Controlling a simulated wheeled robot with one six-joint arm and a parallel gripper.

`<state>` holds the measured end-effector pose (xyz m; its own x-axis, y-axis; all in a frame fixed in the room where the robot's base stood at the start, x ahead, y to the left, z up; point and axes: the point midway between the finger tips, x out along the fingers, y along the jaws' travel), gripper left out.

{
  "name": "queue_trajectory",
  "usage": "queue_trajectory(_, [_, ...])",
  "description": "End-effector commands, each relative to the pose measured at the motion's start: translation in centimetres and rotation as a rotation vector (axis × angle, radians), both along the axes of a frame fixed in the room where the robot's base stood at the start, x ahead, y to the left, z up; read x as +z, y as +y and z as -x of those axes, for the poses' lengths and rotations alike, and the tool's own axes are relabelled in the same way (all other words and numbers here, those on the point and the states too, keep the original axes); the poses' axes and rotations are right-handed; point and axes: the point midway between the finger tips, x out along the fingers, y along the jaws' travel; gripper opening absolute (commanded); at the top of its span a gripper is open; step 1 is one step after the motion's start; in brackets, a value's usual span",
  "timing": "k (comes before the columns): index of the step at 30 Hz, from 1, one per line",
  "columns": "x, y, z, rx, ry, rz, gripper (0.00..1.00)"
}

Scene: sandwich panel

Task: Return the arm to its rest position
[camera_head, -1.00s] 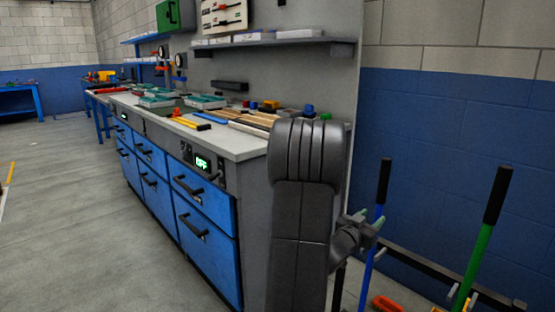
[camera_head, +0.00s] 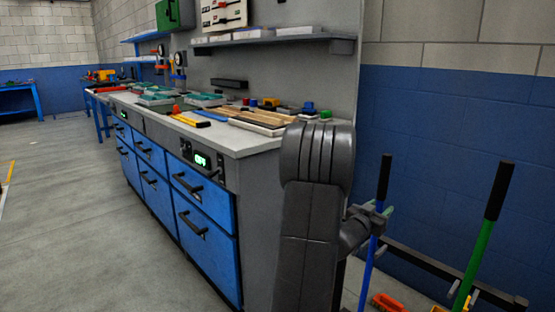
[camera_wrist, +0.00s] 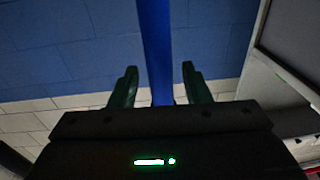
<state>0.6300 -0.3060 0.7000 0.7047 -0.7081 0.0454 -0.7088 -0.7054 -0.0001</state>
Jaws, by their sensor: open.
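My gripper (camera_head: 380,211) is at the right of the head view, beyond my dark grey arm link. In the wrist view my gripper (camera_wrist: 159,80) shows two green fingers spread apart. A blue pole (camera_wrist: 154,45) runs through the gap between them in that picture. It appears to be the blue handle with a black grip (camera_head: 371,255) in the head view, right beside my gripper. I cannot tell whether the handle lies between the fingers or just beyond them. My arm link hides part of the bench end.
A workbench with blue drawers (camera_head: 205,205) stands just left of my arm, with tools on top. A green handle (camera_head: 482,245) leans at the right, near a dark rail (camera_head: 430,266). An orange brush (camera_head: 388,303) is low down. Open floor (camera_head: 80,220) lies left.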

Motion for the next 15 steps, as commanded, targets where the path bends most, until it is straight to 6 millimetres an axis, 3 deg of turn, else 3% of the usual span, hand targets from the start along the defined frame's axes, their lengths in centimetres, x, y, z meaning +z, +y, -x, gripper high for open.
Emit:
queue_trajectory(1, [1.9, 0.2, 0.1, 0.001, -0.001, 0.000, 0.43])
queue_trajectory(5, [4.2, 0.2, 0.1, 0.000, -0.002, -0.001, 0.43])
queue_trajectory(15, [3.8, 5.1, 4.9, 0.004, 0.003, -0.001, 0.43])
